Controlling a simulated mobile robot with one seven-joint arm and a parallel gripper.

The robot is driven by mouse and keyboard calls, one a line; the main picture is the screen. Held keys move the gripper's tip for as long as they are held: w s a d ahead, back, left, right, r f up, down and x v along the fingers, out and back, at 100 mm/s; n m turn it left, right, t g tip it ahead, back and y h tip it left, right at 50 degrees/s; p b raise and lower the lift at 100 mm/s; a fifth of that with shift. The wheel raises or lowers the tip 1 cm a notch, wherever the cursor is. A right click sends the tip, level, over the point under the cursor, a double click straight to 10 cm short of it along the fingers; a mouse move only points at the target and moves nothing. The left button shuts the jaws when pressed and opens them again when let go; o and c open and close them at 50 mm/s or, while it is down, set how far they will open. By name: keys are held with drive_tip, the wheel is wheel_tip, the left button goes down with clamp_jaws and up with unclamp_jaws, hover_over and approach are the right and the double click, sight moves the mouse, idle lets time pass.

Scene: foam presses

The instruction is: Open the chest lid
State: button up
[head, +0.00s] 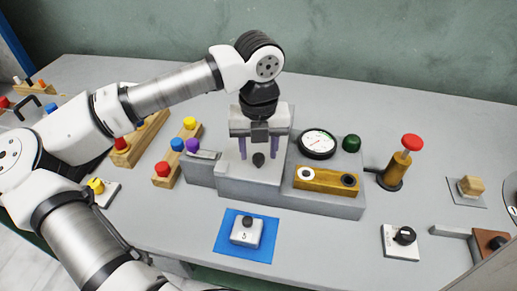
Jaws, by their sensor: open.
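No thing in view is plainly marked as a chest. The likeliest is a light grey box (250,180) on the long grey stepped base at the table's middle. A small dark knob (258,160) sits on its top, and the top looks closed. My gripper (257,156) points down over this box, with its two purple fingers apart. In this view the fingertips appear on either side of the knob, without visible contact. I cannot tell their exact height over it. The back of the box is partly hidden behind my gripper.
A white block with a black knob stands on a blue mat (222,246) in front. Right of the box are a round gauge (317,143), a green knob (351,143), a brass block (326,181) and a red-topped plunger (411,143). Wooden blocks with coloured knobs (163,170) stand left.

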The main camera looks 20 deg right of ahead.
drive_tip(key=shift+f, duration=0.9)
clamp_jaws()
